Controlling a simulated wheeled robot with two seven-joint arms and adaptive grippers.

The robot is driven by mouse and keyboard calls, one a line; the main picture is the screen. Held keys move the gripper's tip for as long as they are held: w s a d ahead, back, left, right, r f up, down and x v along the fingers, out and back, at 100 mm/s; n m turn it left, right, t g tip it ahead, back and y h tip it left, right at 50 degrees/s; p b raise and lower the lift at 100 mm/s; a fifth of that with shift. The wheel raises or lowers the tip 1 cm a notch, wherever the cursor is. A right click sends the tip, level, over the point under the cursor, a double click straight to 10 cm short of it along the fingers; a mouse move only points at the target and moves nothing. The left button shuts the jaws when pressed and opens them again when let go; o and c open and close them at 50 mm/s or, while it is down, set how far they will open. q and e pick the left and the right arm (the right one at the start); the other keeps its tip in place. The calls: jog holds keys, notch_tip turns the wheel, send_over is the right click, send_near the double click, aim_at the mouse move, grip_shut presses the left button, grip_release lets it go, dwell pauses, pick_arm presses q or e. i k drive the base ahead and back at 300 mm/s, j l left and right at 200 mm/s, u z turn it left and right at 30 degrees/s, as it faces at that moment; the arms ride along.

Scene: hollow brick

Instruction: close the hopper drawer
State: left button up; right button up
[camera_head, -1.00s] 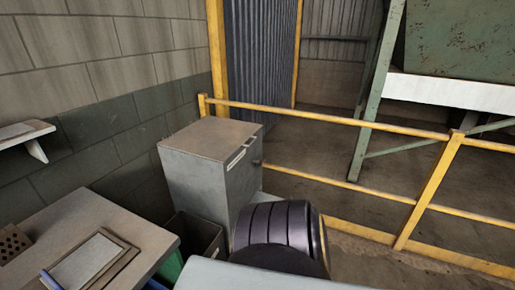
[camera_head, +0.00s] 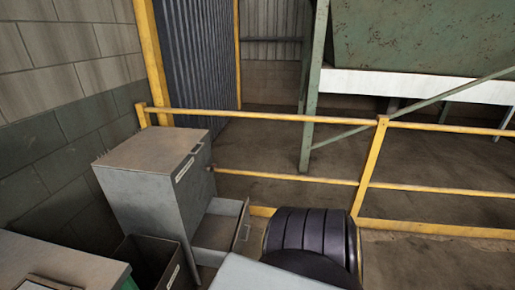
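A grey metal cabinet (camera_head: 150,190) stands at the left, near the wall. A drawer (camera_head: 222,232) low on its right-facing side is pulled out, and I can see into its tray, which looks empty. The drawer's front panel (camera_head: 242,226) faces right and has a small handle. A closed upper drawer front with a pale label strip shows near the cabinet's top. Neither of my grippers is in view.
A dark ribbed rounded object (camera_head: 312,238) stands just right of the open drawer. An open bin (camera_head: 150,262) and a table (camera_head: 50,262) are at lower left. A yellow railing (camera_head: 290,117) runs behind. Bare floor (camera_head: 420,262) lies at right.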

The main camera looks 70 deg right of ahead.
aim_at(222, 230)
jog(key=z, duration=2.05)
